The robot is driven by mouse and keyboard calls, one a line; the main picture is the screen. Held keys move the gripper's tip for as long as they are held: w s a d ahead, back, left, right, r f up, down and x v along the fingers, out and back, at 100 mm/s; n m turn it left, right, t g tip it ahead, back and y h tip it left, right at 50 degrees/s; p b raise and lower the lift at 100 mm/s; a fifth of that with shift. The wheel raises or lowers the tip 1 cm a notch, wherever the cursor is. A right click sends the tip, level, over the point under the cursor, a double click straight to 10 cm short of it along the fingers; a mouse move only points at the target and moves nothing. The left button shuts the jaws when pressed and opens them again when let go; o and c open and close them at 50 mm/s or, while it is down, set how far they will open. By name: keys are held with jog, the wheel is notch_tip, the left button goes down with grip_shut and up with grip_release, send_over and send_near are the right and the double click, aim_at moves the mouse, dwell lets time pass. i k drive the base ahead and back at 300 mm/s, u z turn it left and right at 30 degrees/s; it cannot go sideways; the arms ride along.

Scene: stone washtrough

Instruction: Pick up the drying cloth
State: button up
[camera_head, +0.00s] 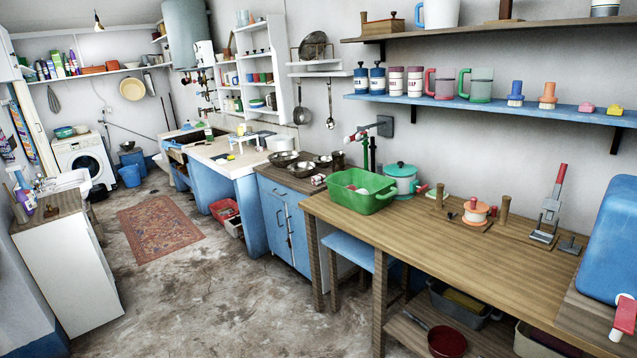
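I cannot pick out a drying cloth for certain. A small red-and-white item (318,180) lies at the front edge of the dark counter beside metal bowls; it may be folded cloth, but it is too small to tell. Pale contents show inside the green tub (361,191) on the wooden table, and I cannot tell what they are. My gripper is not visible in this view.
The wooden table (440,232) fills the right foreground, with a blue stool (352,250) partly under it. A white cabinet (68,272) stands at left. A red rug (159,230) lies on open floor between them. A washing machine (83,161) stands far back.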

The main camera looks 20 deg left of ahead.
aim_at(317, 179)
jog(key=u, duration=0.15)
jog(key=i, duration=0.45)
jog(key=u, duration=0.5)
jog(key=i, duration=1.55)
jog(key=u, duration=0.55)
jog(key=i, duration=1.4)
jog(key=z, duration=0.5)
jog(key=i, duration=1.8)
jog(key=z, duration=0.5)
